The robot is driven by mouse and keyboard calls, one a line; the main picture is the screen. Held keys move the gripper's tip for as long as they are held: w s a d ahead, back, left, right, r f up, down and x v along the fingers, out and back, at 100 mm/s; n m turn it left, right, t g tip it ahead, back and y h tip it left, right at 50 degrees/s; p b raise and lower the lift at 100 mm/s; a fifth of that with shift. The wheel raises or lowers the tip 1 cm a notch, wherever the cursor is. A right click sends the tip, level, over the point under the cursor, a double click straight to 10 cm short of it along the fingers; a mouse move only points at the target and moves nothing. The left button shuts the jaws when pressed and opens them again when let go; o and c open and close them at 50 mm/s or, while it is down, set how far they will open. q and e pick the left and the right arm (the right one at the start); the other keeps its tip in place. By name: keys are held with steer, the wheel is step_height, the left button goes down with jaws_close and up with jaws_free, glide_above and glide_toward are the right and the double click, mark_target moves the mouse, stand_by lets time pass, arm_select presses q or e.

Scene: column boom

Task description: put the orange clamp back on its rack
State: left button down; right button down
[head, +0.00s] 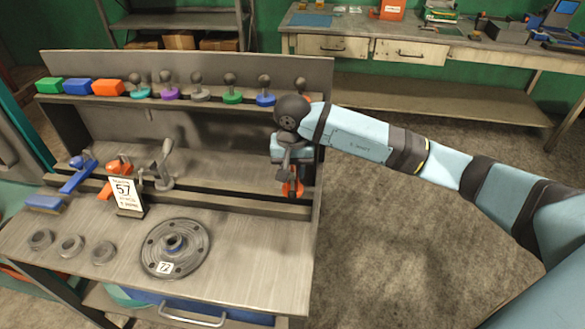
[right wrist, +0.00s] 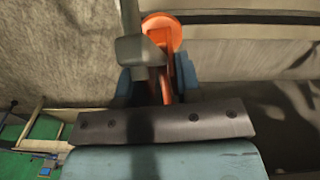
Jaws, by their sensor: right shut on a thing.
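The orange clamp (head: 292,189) is in my right gripper (head: 289,172), over the right end of the bench's lower ledge in the head view. The fingers and wrist hide much of it. In the right wrist view the clamp (right wrist: 163,33) shows an orange round end and a grey part between the two blue fingers. I cannot tell whether it touches the ledge. The rack's ledge (head: 235,178) also carries a blue clamp (head: 77,178), another orange tool (head: 116,168) and a grey clamp (head: 164,168), at its left and middle. My left gripper is out of view.
A sign reading 57 (head: 126,195) stands before the ledge. A round flange (head: 175,248) and several grey rings (head: 71,246) lie on the bench top. The upper shelf holds coloured blocks (head: 77,87) and knobs. The ledge between the grey clamp and my gripper is clear.

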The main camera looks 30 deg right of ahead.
mark_target(293, 189)
steer(key=shift+f+b, duration=1.8)
steer(key=shift+f, duration=0.25)
steer(key=shift+r, duration=0.1)
steer(key=c, duration=1.1)
jaws_free()
steer(key=shift+r, duration=0.1)
steer(key=shift+r+p, duration=0.7)
steer(key=shift+r, duration=0.65)
steer(key=shift+r+p, duration=0.8)
steer(key=shift+r, duration=1.5)
steer(key=shift+o, duration=0.3)
steer(key=o, duration=0.5)
steer(key=shift+f, duration=0.1)
